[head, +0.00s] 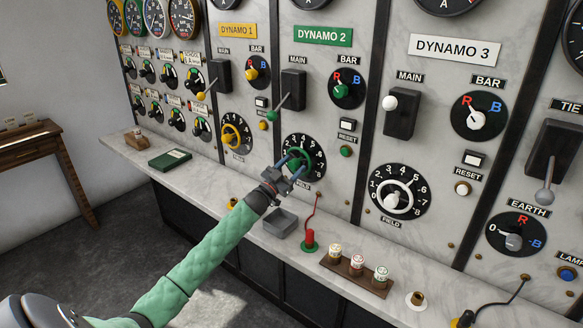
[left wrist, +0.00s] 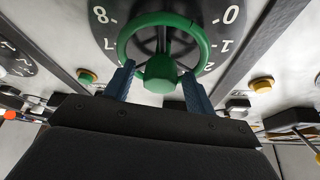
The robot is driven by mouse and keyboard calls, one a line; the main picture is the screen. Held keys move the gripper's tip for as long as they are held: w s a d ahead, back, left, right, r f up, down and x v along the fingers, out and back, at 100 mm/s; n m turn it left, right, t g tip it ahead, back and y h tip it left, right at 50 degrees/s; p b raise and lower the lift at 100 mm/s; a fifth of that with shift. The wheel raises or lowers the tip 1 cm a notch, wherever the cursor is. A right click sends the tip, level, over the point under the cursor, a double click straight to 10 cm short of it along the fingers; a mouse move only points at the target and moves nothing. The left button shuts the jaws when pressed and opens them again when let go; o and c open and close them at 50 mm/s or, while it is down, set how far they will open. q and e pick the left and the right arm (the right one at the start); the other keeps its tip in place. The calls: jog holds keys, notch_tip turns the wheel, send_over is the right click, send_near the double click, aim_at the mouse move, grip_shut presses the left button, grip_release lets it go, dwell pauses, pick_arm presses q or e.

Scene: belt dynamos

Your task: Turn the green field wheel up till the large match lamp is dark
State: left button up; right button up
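The green field wheel (head: 306,163) sits on the black numbered dial under the DYNAMO 2 plate. Its green ring (left wrist: 128,38) and thick green knob (left wrist: 160,74) show close up in the left wrist view. My left gripper (head: 288,170) is at the wheel. Its blue fingers stand on either side of the knob in the left wrist view, with a small gap on each side. The gripper looks open. In the head view it partly covers the wheel. I cannot make out a large match lamp in either view. My right gripper is not in view.
A marble ledge (head: 205,180) runs below the panel, carrying a green book (head: 170,159), a grey tray (head: 281,223), a red plug (head: 309,239) and a wooden rack (head: 355,275). The DYNAMO 2 main lever (head: 288,98) is above the wheel. The white DYNAMO 3 wheel (head: 407,201) is to the right.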

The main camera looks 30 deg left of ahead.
pick_arm(q)
jog(key=c, duration=0.9)
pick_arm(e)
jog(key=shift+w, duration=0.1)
pick_arm(q)
jog(key=shift+m, duration=0.3)
jog(key=shift+f+b, duration=0.1)
jog(key=shift+b, duration=0.25)
jog(key=m+g+h+b, duration=0.1)
jog(key=m+h, duration=0.1)
jog(key=m, duration=0.2)
jog(key=shift+a+m+b, duration=0.1)
jog(key=shift+m+b, duration=0.3)
jog(key=shift+m+g+h+b, duration=0.35)
jog(key=shift+m+g+h, duration=0.3)
jog(key=shift+m, duration=0.75)
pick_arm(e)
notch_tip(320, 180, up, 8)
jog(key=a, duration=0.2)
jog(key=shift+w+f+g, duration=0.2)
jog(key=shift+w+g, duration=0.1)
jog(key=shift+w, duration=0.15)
pick_arm(q)
jog(key=o, duration=0.9)
jog(key=shift+o, duration=0.2)
